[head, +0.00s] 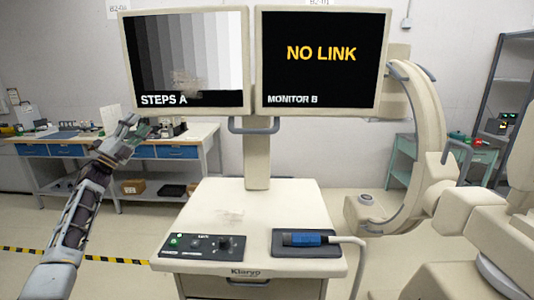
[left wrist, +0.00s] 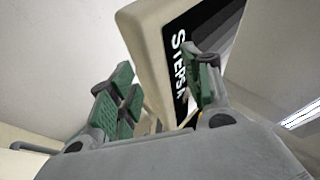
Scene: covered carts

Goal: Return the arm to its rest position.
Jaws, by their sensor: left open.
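My left arm rises from the lower left of the head view, and its gripper (head: 131,130) is raised left of the cart, below and left of the left monitor (head: 185,62). In the left wrist view the gripper's green-padded fingers (left wrist: 160,95) stand apart with nothing held between them. Behind the fingers the left monitor (left wrist: 190,60) shows tilted, with its "STEPS A" label partly hidden. My right gripper is not in view.
The cart (head: 240,205) carries a control panel (head: 202,246) and a blue-handled probe (head: 305,239) on a dark pad. Monitor B (head: 322,60) reads "NO LINK". A C-shaped machine (head: 430,140) stands right. A workbench (head: 165,140) stands behind my left gripper.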

